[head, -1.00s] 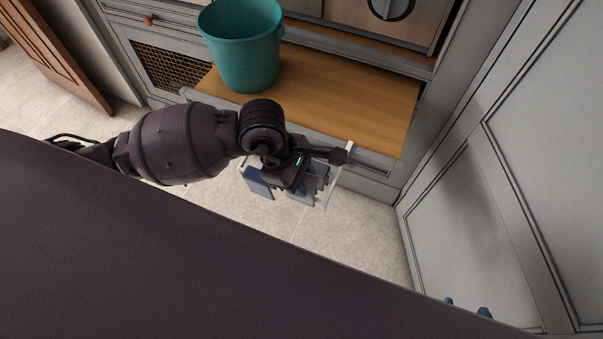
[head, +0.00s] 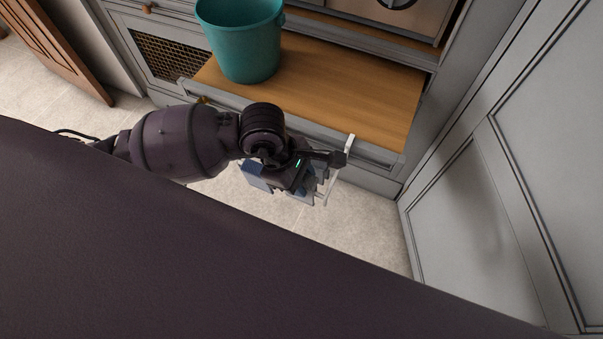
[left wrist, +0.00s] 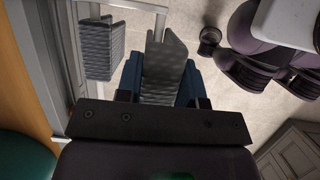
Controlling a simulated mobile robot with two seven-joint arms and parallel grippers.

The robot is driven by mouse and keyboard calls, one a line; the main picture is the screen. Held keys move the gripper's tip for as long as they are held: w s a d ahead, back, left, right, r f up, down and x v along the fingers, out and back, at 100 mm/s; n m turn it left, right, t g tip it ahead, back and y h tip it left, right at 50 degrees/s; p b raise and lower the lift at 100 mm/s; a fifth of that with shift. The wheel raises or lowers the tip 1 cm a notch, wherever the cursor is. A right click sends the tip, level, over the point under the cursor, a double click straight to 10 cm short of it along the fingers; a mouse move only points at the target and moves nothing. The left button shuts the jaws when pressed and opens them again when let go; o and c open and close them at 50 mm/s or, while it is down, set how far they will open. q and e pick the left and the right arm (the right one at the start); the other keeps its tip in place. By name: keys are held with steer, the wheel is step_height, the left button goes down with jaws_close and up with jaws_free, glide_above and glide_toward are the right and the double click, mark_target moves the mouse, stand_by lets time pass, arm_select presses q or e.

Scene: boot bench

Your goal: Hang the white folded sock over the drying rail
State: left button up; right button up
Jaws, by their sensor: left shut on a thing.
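My left gripper (head: 303,190) is shut on a folded sock with a ribbed pattern, at the drying rail (head: 348,152). The white rail (left wrist: 140,5) passes behind the sock there. I cannot tell whether the sock rests on the bar or is just above it. The gripper and forearm hide much of the rail in the head view. My right gripper is out of view.
Another grey ribbed piece (left wrist: 100,50) hangs beside the held sock, nearer the cabinet. A teal bucket (head: 240,45) stands on the wooden bench top (head: 345,95). A grey panelled door (head: 460,190) stands right.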

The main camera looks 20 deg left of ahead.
arm_select(q)
steer(key=shift+s+f+b, duration=0.1)
steer(key=shift+f+b, duration=0.35)
steer(key=shift+f, duration=0.9)
steer(key=shift+f+b, duration=0.35)
steer(key=shift+f, duration=0.6)
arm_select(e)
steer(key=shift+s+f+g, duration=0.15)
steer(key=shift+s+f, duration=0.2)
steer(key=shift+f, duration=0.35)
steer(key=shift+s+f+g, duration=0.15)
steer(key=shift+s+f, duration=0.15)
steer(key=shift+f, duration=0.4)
arm_select(q)
steer(key=o, duration=1)
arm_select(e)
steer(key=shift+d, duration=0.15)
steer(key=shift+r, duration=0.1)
